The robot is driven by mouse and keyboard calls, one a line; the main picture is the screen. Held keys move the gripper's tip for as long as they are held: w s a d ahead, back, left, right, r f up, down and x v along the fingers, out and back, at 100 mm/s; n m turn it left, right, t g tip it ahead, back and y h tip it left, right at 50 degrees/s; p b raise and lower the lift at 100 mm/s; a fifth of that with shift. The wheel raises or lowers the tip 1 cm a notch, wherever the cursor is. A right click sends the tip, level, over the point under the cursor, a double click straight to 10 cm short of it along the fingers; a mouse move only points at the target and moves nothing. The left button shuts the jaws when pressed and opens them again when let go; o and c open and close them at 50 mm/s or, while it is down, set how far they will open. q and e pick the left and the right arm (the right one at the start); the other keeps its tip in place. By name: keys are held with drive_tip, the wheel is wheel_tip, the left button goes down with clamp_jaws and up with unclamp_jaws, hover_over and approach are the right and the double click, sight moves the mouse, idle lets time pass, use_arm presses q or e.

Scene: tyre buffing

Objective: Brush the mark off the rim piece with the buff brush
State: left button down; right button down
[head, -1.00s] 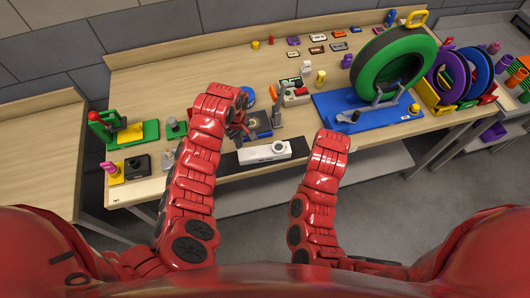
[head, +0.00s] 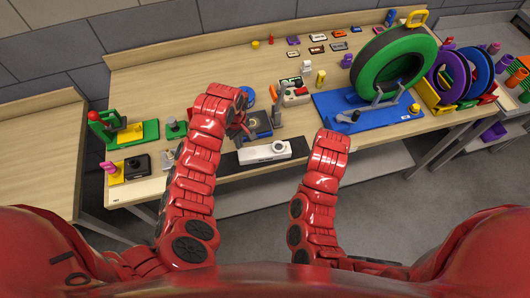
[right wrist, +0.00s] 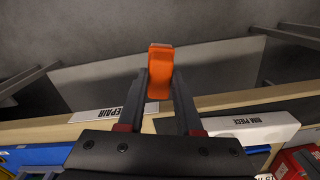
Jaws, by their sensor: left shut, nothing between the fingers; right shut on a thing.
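My right gripper (right wrist: 160,92) is shut on an orange piece (right wrist: 160,70), its top standing above the fingers. I cannot tell from its visible part whether it is the buff brush. In the head view the right gripper is hidden beyond my right arm. A white block lettered RIM PIECE (right wrist: 252,128) lies right of the right gripper, apart from it. In the head view a white block with a round part on top (head: 264,152) sits at the bench's front edge. My left gripper (head: 243,131) is shut and empty, just behind that block. No mark can be made out.
A blue mat (head: 330,115) carries a stand and a green-and-black tyre (head: 365,75). A red-and-white device (head: 295,94) stands mid-bench. A green press (head: 125,133) is at left. A REPAIR label (right wrist: 108,114) is left of the right gripper. The bench's back left is clear.

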use_arm(q)
drive_tip(key=shift+f+b, duration=0.7)
drive_tip(key=shift+f, duration=0.6)
use_arm(e)
drive_tip(key=shift+f, duration=0.75)
drive_tip(key=shift+r, duration=0.1)
